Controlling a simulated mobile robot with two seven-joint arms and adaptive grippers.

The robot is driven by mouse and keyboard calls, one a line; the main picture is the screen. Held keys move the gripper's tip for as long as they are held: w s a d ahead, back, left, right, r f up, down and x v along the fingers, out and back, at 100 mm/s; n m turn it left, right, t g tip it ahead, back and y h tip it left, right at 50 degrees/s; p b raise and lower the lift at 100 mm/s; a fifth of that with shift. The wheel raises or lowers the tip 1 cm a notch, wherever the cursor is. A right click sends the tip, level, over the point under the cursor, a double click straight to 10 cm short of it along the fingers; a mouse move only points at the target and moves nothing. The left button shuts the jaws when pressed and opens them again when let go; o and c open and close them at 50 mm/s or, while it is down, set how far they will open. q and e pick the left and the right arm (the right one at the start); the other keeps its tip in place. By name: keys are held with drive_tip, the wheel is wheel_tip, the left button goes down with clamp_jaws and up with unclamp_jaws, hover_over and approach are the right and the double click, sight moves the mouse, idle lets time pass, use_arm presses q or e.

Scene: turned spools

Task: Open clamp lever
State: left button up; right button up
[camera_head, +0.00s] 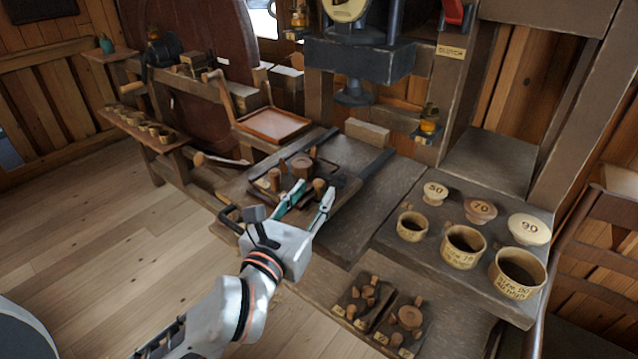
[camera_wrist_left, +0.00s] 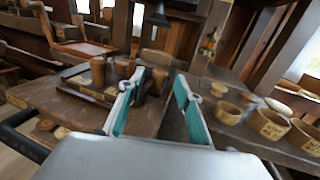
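My left gripper (camera_head: 313,192) is open, its teal-lined fingers spread over the near edge of a dark fixture on the bench. It also shows in the left wrist view (camera_wrist_left: 160,84), with a dark upright piece seen between the fingers and nothing clearly held. The fixture board (camera_head: 262,190) carries turned wooden spools (camera_head: 302,167). A dark bar (camera_head: 376,166), which may be the clamp lever, slants up at the fixture's right. A black bent handle (camera_head: 229,214) juts from the bench's front left. I cannot tell for sure which is the lever. My right gripper is out of view.
Wooden cups (camera_head: 463,247) and round lids marked 50, 70 and 90 (camera_head: 529,229) stand on the right bench. A lower shelf holds small boards with spools (camera_head: 410,316). A brown tray (camera_head: 272,125) lies behind the fixture. A press head (camera_head: 358,62) hangs above.

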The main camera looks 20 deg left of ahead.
sight(317, 189)
use_arm(q)
drive_tip(key=shift+w+d, duration=0.15)
drive_tip(key=shift+w, duration=1.8)
clamp_jaws()
